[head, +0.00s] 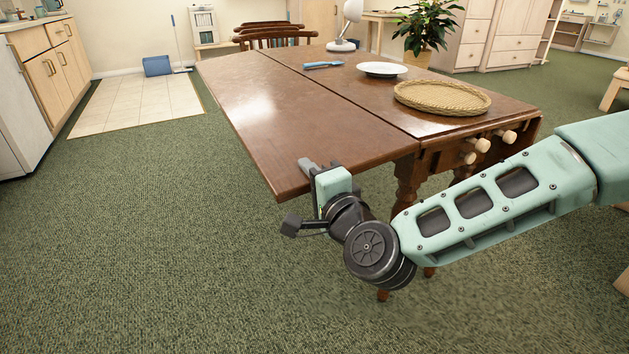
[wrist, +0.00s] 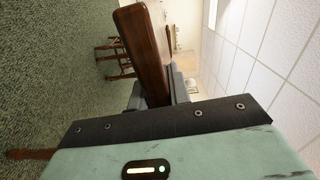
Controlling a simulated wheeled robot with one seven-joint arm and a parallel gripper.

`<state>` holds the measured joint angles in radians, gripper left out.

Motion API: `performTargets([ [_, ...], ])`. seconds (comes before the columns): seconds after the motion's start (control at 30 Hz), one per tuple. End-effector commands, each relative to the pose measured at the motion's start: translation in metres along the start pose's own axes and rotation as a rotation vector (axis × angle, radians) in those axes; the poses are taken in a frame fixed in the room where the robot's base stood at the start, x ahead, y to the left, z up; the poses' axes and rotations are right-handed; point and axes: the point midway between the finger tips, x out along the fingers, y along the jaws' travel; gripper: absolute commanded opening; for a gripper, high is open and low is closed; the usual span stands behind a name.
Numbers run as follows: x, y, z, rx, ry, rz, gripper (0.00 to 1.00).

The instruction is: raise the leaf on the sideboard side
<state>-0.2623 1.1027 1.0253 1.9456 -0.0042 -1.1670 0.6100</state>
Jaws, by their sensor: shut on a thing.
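The brown wooden drop-leaf table stands ahead, with its fixed middle top (head: 355,90) at the right of a long seam. The leaf (head: 285,115) on the left of that seam is up and looks about level with the top. My gripper (head: 318,172) is shut on the leaf's near edge, close to its front corner. In the wrist view the leaf (wrist: 148,50) runs between the fingers of my gripper (wrist: 165,92). Pale wooden knobs (head: 482,145) stick out of the table's near end. Whatever supports the leaf underneath is hidden.
A woven tray (head: 440,108), a white plate (head: 381,69), a blue utensil (head: 323,65), a lamp (head: 345,25) and a potted plant (head: 428,28) stand on or behind the middle top. Chairs (head: 275,37) are at the far end. Green carpet left of the table is clear.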

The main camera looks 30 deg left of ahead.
Motion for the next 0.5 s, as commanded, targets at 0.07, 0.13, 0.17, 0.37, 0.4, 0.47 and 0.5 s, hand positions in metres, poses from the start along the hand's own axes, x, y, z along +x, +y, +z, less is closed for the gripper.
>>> performTargets([
  [0.07, -0.001, -0.013, 0.000, 0.037, -0.003, -0.002, 0.00],
  [0.13, -0.001, -0.018, -0.001, 0.061, -0.002, -0.002, 0.00],
  [0.17, -0.001, -0.019, -0.001, 0.070, -0.002, -0.002, 0.00],
  [0.37, 0.000, -0.025, -0.002, 0.105, -0.002, -0.002, 0.00],
  [0.4, 0.000, -0.026, -0.002, 0.109, -0.002, -0.002, 0.00],
  [0.47, 0.000, -0.027, -0.002, 0.112, -0.002, -0.002, 0.00],
  [0.5, 0.000, -0.027, -0.002, 0.113, -0.002, -0.003, 0.00],
])
